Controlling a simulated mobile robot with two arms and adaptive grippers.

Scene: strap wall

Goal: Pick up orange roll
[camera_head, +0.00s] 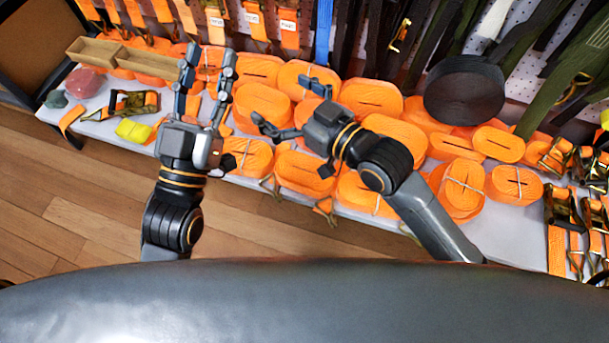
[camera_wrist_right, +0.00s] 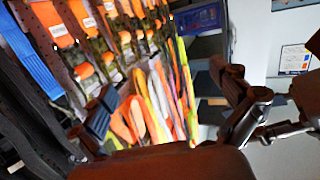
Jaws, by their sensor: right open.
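Several orange strap rolls lie on the white shelf, one of them an orange roll (camera_head: 262,103) between my two grippers in the head view. Another orange roll (camera_head: 371,98) lies just right of my right gripper. My left gripper (camera_head: 208,72) is open, fingers pointing away over the rolls, with no roll seen between them. My right gripper (camera_head: 288,104) is open and reaches left above the rolls. In the right wrist view its fingers (camera_wrist_right: 170,105) are spread with nothing between them. Parts of the rolls under the arms are hidden.
A black roll (camera_head: 464,90) stands to the right. Straps hang along the back wall, including a blue strap (camera_head: 323,32). A cardboard tray (camera_head: 95,51) and a yellow item (camera_head: 134,131) are at left. Metal ratchet buckles (camera_head: 566,203) crowd the right end. The shelf's white front edge is nearest me.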

